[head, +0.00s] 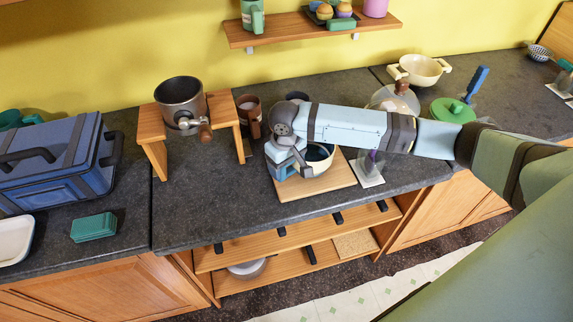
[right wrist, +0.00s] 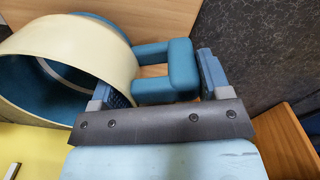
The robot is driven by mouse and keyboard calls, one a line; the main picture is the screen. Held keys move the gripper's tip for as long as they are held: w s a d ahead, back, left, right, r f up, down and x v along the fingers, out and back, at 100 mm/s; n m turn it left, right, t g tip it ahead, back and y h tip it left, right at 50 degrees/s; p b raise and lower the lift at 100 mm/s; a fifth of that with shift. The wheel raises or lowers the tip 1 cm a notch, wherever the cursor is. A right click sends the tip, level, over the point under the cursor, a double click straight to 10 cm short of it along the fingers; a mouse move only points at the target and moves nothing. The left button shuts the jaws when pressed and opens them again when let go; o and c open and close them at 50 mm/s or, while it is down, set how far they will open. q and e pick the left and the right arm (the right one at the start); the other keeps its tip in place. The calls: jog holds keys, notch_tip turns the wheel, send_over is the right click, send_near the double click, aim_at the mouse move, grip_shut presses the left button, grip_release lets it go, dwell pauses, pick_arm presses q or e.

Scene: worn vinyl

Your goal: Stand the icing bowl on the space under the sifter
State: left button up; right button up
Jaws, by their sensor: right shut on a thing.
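The icing bowl is cream outside and teal inside; in the head view the bowl (head: 320,168) is at the middle, on or just over a wooden board (head: 300,190). My right gripper (head: 286,160) is at its left side, shut on its teal handle. In the right wrist view the handle (right wrist: 168,72) lies between the fingers and the bowl's cream wall (right wrist: 100,50) is at left. The sifter (head: 180,98) is a dark metal pot with a crank, sitting on a wooden stand (head: 153,140). The space under it (head: 198,152) is bare counter. My left gripper is not in view.
A brown mug (head: 249,112) stands just right of the stand. A blue toolbox-like case (head: 60,165) and a green box (head: 93,227) are at left. A white card (head: 370,176) lies right of the board. The counter (head: 215,205) in front of the stand is clear.

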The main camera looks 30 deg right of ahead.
jog(key=shift+f, duration=0.3)
jog(key=shift+f, duration=0.1)
jog(key=o, duration=1.7)
